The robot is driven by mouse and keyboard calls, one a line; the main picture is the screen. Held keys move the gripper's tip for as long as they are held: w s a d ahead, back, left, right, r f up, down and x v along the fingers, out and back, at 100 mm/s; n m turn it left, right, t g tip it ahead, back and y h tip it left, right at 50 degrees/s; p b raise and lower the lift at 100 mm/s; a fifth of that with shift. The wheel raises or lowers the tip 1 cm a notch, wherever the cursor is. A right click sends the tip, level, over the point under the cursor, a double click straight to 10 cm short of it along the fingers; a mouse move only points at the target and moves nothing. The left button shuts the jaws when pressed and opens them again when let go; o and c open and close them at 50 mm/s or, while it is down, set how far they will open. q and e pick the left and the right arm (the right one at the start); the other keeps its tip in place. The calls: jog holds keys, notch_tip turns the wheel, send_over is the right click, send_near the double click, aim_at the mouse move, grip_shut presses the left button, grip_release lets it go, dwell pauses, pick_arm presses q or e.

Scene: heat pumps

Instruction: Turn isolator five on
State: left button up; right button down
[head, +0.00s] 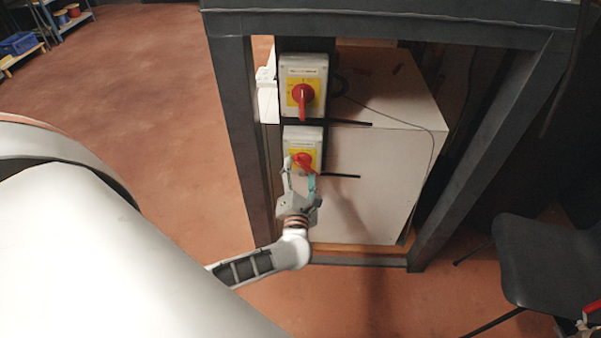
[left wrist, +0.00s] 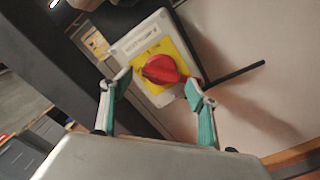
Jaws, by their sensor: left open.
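Two grey isolator boxes with yellow plates and red rotary handles are mounted one above the other. The upper isolator (head: 303,74) has its handle (head: 303,95) pointing straight down. The lower isolator (head: 291,135) has its handle (head: 303,160) slanted; it also shows in the left wrist view (left wrist: 167,69). The labels are too small to read, so I cannot tell which is number five. My left gripper (head: 300,172) is open at the lower isolator, its fingers apart on either side of the handle's lower part. Contact cannot be told. My right gripper is not in view.
A dark metal frame (head: 240,140) surrounds the isolators, with a large white box (head: 375,190) behind. Black rods (head: 342,176) stick out right beside the isolators. A dark chair (head: 550,265) stands at right. The floor left of the frame (head: 150,90) is clear.

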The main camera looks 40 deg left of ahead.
pick_arm(q)
jog(key=c, duration=1.1)
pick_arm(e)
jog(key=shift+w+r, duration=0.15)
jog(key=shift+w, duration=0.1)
pick_arm(q)
jog(key=shift+r, duration=0.1)
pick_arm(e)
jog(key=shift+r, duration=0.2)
pick_arm(q)
jog(key=shift+r+m+p, duration=0.15)
jog(key=shift+m+p, duration=0.75)
jog(key=shift+m, duration=0.1)
jog(key=m+p, duration=0.1)
jog(key=m, duration=0.1)
jog(key=shift+m+p, duration=0.3)
jog(key=shift+p, duration=0.1)
jog(key=shift+m+p, duration=0.55)
jog(key=shift+m, duration=0.25)
jog(key=shift+m+p, duration=0.85)
jog(key=shift+m, duration=0.55)
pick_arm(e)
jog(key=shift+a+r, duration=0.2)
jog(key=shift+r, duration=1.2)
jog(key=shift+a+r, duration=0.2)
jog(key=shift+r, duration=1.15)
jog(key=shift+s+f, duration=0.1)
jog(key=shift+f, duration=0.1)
